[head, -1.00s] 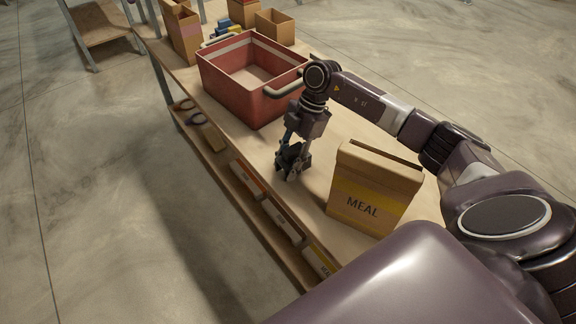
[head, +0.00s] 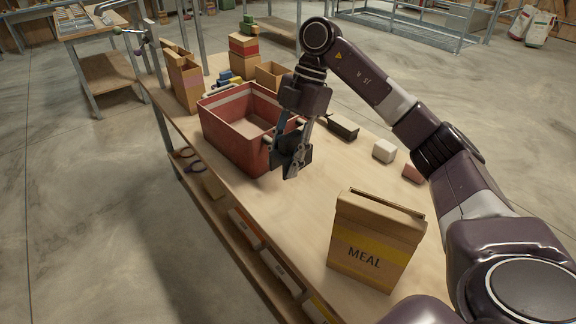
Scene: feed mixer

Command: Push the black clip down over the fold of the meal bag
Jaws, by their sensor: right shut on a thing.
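The meal bag (head: 372,262) stands upright on the bench at the lower right, tan with a yellow band and the word MEAL. Its top is folded over (head: 382,211), and no clip is on the fold. My right gripper (head: 293,158) is shut on the black clip (head: 297,163), a dark piece at its fingertips. It holds the clip above the bench, up and left of the bag and in front of the red crate. The fingers partly hide the clip. My left gripper is not in view.
The red crate (head: 232,137) stands left of the gripper. A dark long object (head: 341,127), a white block (head: 384,150) and a reddish block (head: 413,172) lie behind it. The bench between gripper and bag (head: 305,205) is clear.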

